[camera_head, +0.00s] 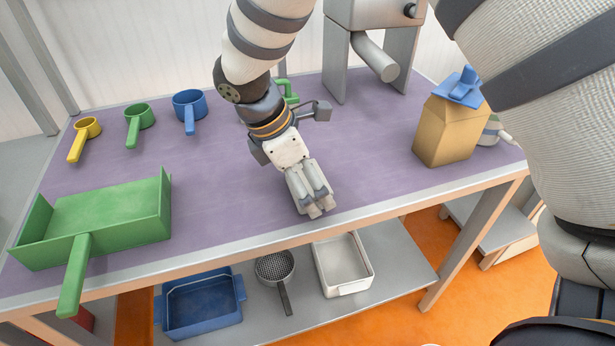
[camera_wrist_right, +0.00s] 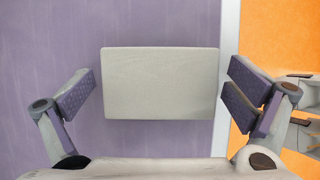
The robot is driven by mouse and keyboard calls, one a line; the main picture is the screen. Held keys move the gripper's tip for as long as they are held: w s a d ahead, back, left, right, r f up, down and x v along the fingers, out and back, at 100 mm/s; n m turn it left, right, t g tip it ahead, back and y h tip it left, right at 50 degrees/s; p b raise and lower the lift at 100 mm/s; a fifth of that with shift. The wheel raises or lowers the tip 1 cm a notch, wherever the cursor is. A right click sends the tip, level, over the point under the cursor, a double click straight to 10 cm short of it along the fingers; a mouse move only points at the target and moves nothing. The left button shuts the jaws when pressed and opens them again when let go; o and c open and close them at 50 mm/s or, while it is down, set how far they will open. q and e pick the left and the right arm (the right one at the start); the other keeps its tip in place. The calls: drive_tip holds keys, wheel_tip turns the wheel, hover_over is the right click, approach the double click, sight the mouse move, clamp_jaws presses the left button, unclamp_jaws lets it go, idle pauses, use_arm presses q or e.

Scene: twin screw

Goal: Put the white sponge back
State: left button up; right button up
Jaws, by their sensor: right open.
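The white sponge (camera_wrist_right: 160,82) is a flat off-white rectangle over the purple tabletop in the right wrist view, close to the table's pale edge strip. It lies between the two spread fingers of my right gripper, with a gap on each side. My right gripper is open.
A green dustpan-like tray (camera_head: 110,212) lies at the front left. Yellow (camera_head: 88,128), green (camera_head: 140,115) and blue (camera_head: 189,105) cups stand behind it. A tan carton (camera_head: 447,132) stands right. The lower shelf holds a blue bin (camera_head: 203,302), strainer (camera_head: 274,268) and white tray (camera_head: 343,264).

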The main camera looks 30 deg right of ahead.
drive_tip(key=v, duration=1.2)
drive_tip(key=shift+r, duration=0.15)
